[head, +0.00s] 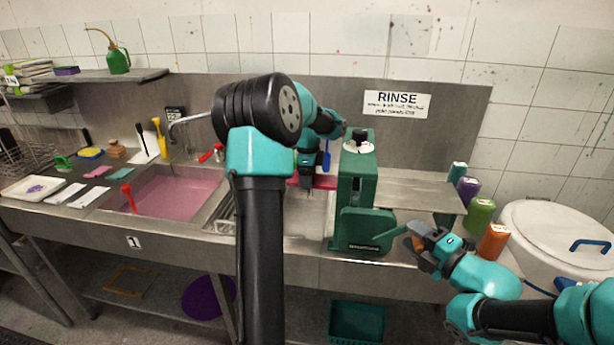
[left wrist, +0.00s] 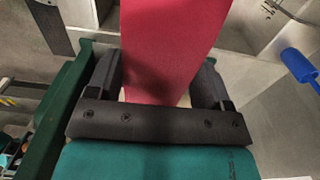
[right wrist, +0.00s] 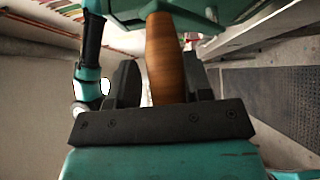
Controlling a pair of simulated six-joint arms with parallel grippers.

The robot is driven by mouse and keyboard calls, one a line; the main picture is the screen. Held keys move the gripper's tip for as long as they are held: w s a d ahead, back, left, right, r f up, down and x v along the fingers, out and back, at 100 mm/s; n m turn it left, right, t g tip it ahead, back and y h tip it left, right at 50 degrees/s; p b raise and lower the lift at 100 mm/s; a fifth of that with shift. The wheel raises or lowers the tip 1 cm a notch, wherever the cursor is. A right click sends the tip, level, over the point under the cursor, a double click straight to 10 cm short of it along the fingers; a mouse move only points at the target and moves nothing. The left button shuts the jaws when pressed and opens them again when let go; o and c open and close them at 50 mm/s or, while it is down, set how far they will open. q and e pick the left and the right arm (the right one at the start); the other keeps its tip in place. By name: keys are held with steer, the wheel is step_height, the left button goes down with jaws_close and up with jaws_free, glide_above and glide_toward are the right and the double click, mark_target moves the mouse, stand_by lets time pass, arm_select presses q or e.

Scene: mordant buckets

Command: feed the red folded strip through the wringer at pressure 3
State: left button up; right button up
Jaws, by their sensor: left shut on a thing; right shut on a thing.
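The red folded strip (head: 326,182) lies at the left side of the green wringer (head: 357,190). My left gripper (head: 306,187) is shut on the strip; the strip also shows between its fingers in the left wrist view (left wrist: 168,45). Whether the strip's far end touches the rollers is hidden. A white dial with a dark centre (head: 358,147) sits on top of the wringer; its setting is too small to read. My right gripper (head: 420,243) is shut on the wringer's brown wooden crank handle (right wrist: 164,62), at the wringer's front right.
A sink of pink liquid (head: 170,190) with a red tool is at the left. A flat metal board (head: 415,190) extends right of the wringer. Coloured bottles (head: 480,214) and a white lidded tub (head: 555,235) stand at the right. A teal crate (head: 356,321) is below.

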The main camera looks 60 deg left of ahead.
arm_select(q)
steer(key=shift+w+d, duration=0.25)
steer(key=shift+w, duration=0.05)
arm_select(e)
steer(key=shift+r, duration=0.2)
steer(key=shift+w+d+f+m+y, duration=0.1)
steer(key=shift+w+f+m+y, duration=0.15)
steer(key=shift+f+m+y, duration=0.1)
steer(key=shift+c, duration=0.2)
steer(key=shift+w+d+f+m+y, duration=0.15)
steer(key=shift+f+m+y, duration=0.05)
steer(key=shift+m+y, duration=0.05)
steer(key=shift+c, duration=1.2)
arm_select(q)
steer(key=shift+w+d, duration=0.1)
steer(key=shift+w, duration=0.05)
arm_select(e)
steer(key=shift+o, duration=0.7)
steer(key=shift+w+d+f+m+y, duration=0.15)
steer(key=shift+w+f+m+y, duration=0.05)
steer(key=shift+f+m+y, duration=0.15)
steer(key=shift+c, duration=0.7)
steer(key=shift+w+d+f+m+y, duration=0.2)
steer(key=shift+w+f+m+y, duration=0.05)
steer(key=shift+f+m, duration=0.2)
